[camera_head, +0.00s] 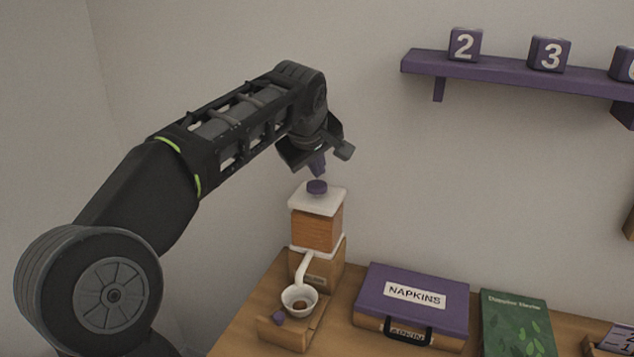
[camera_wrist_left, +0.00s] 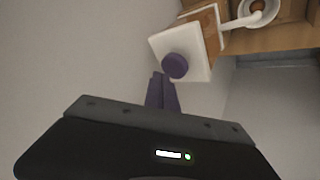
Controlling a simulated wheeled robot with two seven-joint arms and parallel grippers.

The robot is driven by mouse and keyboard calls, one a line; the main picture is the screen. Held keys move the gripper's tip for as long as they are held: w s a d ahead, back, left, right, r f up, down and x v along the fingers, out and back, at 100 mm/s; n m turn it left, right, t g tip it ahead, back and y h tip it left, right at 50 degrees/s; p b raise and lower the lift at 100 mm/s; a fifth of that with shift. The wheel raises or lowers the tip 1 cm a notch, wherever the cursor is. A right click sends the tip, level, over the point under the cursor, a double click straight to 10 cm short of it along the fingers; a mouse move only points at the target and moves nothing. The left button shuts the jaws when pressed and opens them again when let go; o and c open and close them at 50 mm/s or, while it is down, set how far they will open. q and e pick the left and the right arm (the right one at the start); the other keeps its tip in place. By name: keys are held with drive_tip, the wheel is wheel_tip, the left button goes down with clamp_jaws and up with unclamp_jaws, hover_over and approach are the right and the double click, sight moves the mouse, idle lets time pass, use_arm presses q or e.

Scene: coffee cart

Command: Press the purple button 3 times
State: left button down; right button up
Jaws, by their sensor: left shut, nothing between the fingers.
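The purple button (camera_head: 317,187) is a round knob on the white top of a wooden coffee grinder (camera_head: 317,228) on the cart. My left gripper (camera_head: 318,172) is shut and empty, pointing down just above the button. A small gap shows between its fingertips and the button. In the left wrist view the purple button (camera_wrist_left: 175,66) lies just beyond the purple fingertips (camera_wrist_left: 161,80). My right gripper is not in view.
A white cup (camera_head: 299,300) stands under the grinder's spout on a wooden base. A purple napkins case (camera_head: 412,298) and a green book (camera_head: 517,325) lie to the right. A purple shelf (camera_head: 500,75) with numbered blocks hangs on the wall.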

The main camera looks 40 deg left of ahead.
sight(316, 185)
use_arm(q)
wheel_tip(316, 185, up, 5)
drive_tip(key=p, duration=0.4)
drive_tip(key=shift+r, duration=0.1)
idle(2.6)
drive_tip(key=r, duration=0.1)
drive_tip(key=r+t+y, duration=0.1)
drive_tip(key=r, duration=0.1)
drive_tip(key=shift+s+d+r, duration=0.15)
drive_tip(key=shift+s+r, duration=0.05)
drive_tip(key=shift+r, duration=0.1)
drive_tip(key=shift+f+b, duration=0.15)
drive_tip(key=shift+b, duration=0.2)
